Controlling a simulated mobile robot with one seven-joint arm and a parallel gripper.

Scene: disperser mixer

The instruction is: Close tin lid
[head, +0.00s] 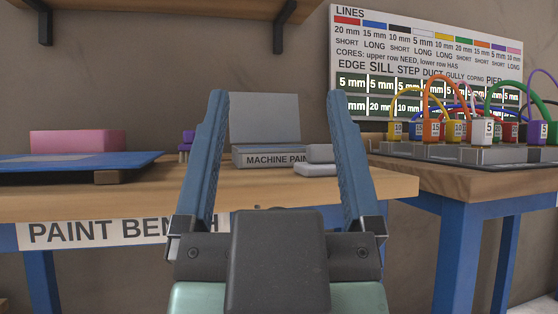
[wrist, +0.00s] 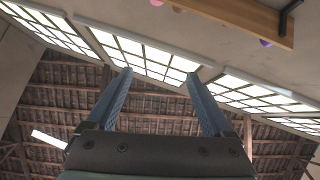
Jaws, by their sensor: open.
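A grey tin (head: 262,158) marked "MACHINE PAIN…" stands on the paint bench, its label's end covered by another grey piece. Its flat grey lid (head: 265,118) stands up at the back of the tin, open. My gripper (head: 279,95) is open and empty, its two blue fingers pointing up. In the head view the fingers frame the tin and lid, apparently nearer to the camera than both. In the wrist view my gripper (wrist: 159,75) points towards the roof, with nothing between the fingers; the tin is not seen there.
Small grey blocks (head: 318,163) lie at the tin's right. The bench (head: 390,185) also holds a blue board (head: 120,162), a pink block (head: 78,142) and a purple item (head: 186,146). A second table with coloured cables (head: 435,85) stands right. A shelf (head: 170,8) hangs above.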

